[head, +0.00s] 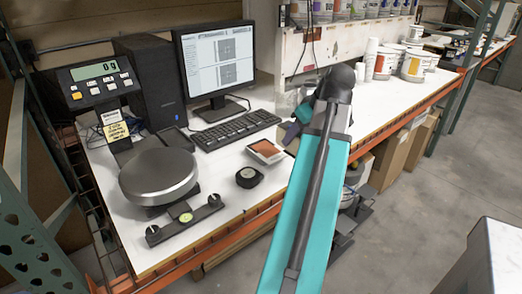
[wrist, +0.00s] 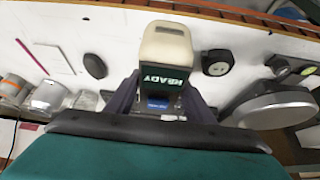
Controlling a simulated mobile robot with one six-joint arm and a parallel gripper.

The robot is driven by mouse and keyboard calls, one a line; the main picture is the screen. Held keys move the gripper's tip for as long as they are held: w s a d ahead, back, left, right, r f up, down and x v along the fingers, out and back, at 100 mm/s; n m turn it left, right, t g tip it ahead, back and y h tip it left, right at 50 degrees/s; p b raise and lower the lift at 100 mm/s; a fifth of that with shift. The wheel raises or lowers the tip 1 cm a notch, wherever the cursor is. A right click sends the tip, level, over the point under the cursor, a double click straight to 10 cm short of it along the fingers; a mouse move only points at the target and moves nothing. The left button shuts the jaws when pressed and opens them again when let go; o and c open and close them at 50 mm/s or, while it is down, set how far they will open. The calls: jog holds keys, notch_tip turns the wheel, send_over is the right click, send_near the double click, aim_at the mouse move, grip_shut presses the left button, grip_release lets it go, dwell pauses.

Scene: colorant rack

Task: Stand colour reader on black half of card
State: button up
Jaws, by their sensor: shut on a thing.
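My gripper (wrist: 161,92) is shut on the colour reader (wrist: 166,45), a beige block with a dark screen reading READY, held between the two dark purple fingers. In the head view my gripper (head: 296,124) is above the bench, partly behind my arm, and the reader is mostly hidden there. I cannot make out a card with a black half in either view. A small white-edged piece with a brown top (head: 265,151) lies on the bench beside the gripper; I cannot tell what it is.
A black round puck (head: 249,177) lies near the front edge; it also shows in the wrist view (wrist: 217,62). A scale with a round pan (head: 158,172) stands at left. The keyboard (head: 235,130) and monitor (head: 217,60) are behind. Paint tubs (head: 415,66) stand at right.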

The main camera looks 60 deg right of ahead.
jog(key=shift+s+d, duration=0.1)
dwell(0.3)
jog(key=shift+w+d, duration=0.2)
jog(key=shift+w, duration=0.4)
jog(key=w+d+f+p, duration=0.1)
jog(key=w+d+p, duration=0.1)
jog(key=w, duration=1.1)
jog(key=shift+d+f, duration=0.15)
jog(key=shift+d, duration=0.35)
jog(key=shift+s+p+x, duration=0.15)
jog(key=shift+p+x, duration=0.25)
jog(key=shift+x, duration=0.55)
jog(key=shift+s+p+x, duration=0.15)
jog(key=shift+p+x, duration=0.25)
jog(key=shift+x, duration=0.55)
jog(key=shift+a+f, duration=0.15)
jog(key=shift+f, duration=0.15)
jog(key=o, duration=1.6)
